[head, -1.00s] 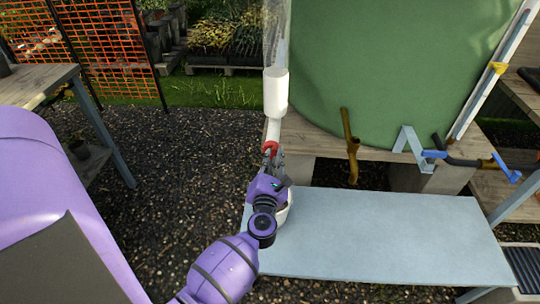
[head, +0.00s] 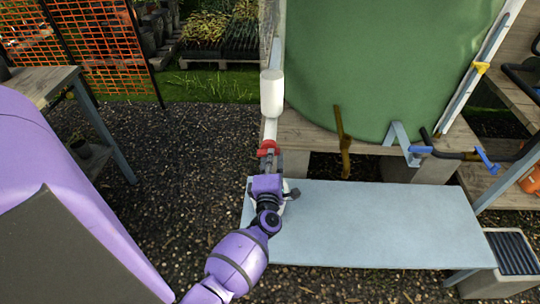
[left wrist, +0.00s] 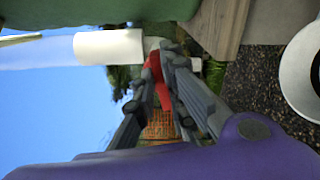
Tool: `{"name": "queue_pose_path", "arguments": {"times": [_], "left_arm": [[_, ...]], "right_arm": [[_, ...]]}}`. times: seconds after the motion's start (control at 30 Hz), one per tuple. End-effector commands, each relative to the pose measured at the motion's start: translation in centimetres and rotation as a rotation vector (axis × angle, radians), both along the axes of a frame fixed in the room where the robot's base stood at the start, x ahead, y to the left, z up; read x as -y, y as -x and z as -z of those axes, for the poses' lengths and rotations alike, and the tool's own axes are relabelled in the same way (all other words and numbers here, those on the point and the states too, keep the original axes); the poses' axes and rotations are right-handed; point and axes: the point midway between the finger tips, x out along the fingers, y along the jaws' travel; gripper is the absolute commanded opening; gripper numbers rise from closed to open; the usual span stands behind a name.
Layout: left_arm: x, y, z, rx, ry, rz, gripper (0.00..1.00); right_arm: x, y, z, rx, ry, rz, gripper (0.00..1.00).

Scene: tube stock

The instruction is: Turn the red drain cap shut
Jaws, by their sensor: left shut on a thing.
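The red drain cap (head: 267,149) sits at the lower end of the white pipe (head: 272,94) to the left of the green tank. My left gripper (head: 268,157) is at the cap from below and in front, shut on it. In the left wrist view the red cap (left wrist: 156,72) shows between the two dark fingers, next to the white pipe (left wrist: 108,46). The fingers hide part of the cap, and I cannot tell how far it is turned. My right gripper is not in view.
A pale blue-grey bench (head: 375,225) stands right of my left arm. A white round container, partly hidden, sits at its left end; it also shows in the left wrist view (left wrist: 300,70). The green tank (head: 375,60) stands behind on a wooden stand. Gravel lies open on the left.

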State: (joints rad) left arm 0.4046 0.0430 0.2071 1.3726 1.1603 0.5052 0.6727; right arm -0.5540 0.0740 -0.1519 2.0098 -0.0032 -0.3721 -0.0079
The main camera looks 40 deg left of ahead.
Motion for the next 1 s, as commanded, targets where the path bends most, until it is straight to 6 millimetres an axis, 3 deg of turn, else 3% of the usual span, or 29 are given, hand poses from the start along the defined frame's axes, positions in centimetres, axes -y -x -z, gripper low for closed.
{"name": "queue_pose_path", "arguments": {"times": [0.4,0.93,0.97,1.0], "left_arm": [[0.06,-0.04,0.17,-0.094,-0.153,0.000,0.00],[0.04,0.00,0.28,-0.107,-0.174,0.000,0.00],[0.04,0.00,0.28,-0.107,-0.174,0.000,0.13],[0.04,0.00,0.28,-0.107,-0.174,0.000,0.19]], "right_arm": [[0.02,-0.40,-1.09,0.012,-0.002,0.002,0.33],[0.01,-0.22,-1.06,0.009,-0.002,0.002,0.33],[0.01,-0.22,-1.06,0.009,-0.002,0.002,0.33],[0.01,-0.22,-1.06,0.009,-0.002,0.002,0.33]]}}
